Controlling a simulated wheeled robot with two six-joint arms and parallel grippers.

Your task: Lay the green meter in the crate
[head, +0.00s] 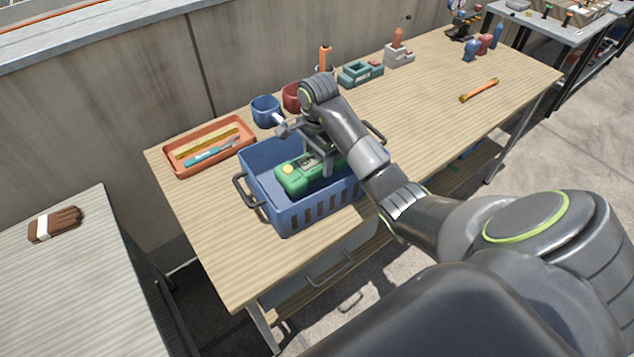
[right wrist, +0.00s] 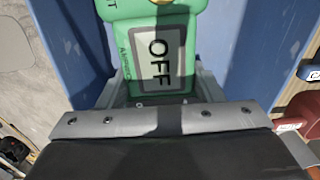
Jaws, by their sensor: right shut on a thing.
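The green meter (head: 299,178) is inside the blue crate (head: 304,213), lying flat or nearly so. I cannot tell whether it touches the crate's floor. My right gripper (head: 327,165) reaches down into the crate and is shut on the meter. In the right wrist view the meter (right wrist: 157,50) shows a grey display reading "OFF" between the fingers, with the blue crate wall (right wrist: 70,45) at its side. The crate stands on the wooden table, its dark handles at left and right. My left gripper is not in view.
An orange tray (head: 168,165) with a yellow ruler and a blue-handled tool lies left of the crate. A blue mug (head: 265,110) and a red mug (head: 291,97) stand behind it. An orange stick (head: 479,90) lies on the clear right part of the table (head: 440,110).

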